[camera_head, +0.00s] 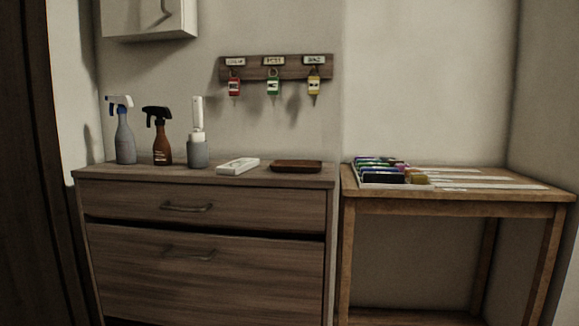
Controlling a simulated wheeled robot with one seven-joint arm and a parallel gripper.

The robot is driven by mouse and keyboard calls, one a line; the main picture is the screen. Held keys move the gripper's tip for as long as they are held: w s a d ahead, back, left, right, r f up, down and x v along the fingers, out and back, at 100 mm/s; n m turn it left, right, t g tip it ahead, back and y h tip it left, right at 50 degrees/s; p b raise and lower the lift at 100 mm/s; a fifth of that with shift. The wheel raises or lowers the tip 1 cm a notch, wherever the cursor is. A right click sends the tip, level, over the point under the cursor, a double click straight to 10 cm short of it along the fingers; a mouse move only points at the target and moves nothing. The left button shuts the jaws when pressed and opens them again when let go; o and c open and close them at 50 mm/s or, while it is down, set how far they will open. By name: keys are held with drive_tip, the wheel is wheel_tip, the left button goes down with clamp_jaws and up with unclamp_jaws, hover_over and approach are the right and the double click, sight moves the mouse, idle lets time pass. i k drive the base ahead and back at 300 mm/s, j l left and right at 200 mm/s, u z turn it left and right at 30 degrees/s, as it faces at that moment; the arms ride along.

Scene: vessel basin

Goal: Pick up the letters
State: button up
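I cannot clearly make out any letters. Flat white strips (487,184) lie on the wooden side table (453,195) at the right; they may be paper or dividers, too small to tell. A white flat box-like item (238,166) lies on the dresser top, and I cannot tell what it is. A shallow brown tray (296,166) sits to its right and looks empty. My gripper is not in view.
The wooden dresser (205,206) carries a grey spray bottle (125,143), a brown spray bottle (162,143) and a white-topped grey bottle (197,150). Colored items (382,172) crowd the table's left end. A key rack (275,68) with tagged keys hangs above.

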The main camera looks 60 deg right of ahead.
sight(234, 168)
drive_tip(key=z, duration=1.75)
